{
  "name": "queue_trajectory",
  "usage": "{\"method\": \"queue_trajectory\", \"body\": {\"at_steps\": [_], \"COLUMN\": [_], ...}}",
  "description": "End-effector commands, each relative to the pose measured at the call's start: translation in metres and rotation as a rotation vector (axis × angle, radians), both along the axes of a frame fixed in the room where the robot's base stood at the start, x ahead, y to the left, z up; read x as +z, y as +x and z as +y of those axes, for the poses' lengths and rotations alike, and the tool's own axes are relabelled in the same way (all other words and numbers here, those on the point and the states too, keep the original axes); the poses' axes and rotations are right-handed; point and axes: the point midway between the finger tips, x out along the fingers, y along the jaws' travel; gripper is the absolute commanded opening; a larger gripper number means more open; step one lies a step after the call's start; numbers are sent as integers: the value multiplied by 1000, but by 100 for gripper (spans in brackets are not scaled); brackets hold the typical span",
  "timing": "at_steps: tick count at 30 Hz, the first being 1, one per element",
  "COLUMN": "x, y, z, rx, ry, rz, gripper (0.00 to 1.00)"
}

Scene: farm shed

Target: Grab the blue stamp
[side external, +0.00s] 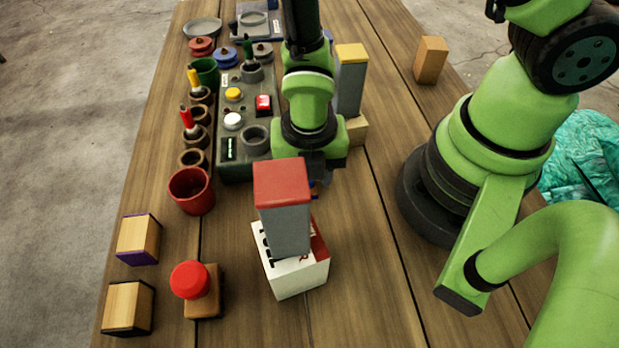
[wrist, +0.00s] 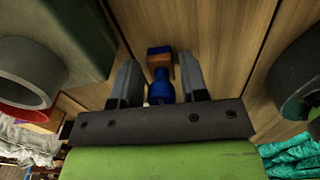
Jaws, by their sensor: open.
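The blue stamp (wrist: 161,90) has a blue handle and a small wood-and-blue base. In the wrist view it sits between the two fingers of my gripper (wrist: 159,75), which is open. A gap shows between the stamp and the right finger; I cannot tell if the left finger touches it. In the side view my gripper (side external: 318,172) points down behind the red-topped grey block. Only a small blue and wooden bit of the stamp (side external: 313,187) shows there; the fingertips are mostly hidden.
A red-topped grey block (side external: 286,225) on a white box (side external: 296,272) stands in front of my gripper. A control panel (side external: 236,150) with buttons and cups is left. A yellow-topped grey block (side external: 350,85) stands behind. A red stamp (side external: 190,280) and red cup (side external: 190,192) are front left.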

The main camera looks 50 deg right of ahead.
Motion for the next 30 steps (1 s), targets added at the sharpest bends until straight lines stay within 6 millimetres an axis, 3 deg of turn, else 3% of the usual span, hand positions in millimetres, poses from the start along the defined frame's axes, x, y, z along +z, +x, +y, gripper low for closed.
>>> {"method": "queue_trajectory", "body": {"at_steps": [4, 11, 12, 17, 30], "x": [-12, -13, -13, -13, -5], "y": [-1, 0, 0, 0, 0], "z": [0, 0, 0, 0, 1], "rx": [1, 0, 0, 0, 0], "ry": [0, 1, 1, 1, 3], "rz": [3, 1, 1, 1, -2], "gripper": [40, 40, 38, 4, 4]}}
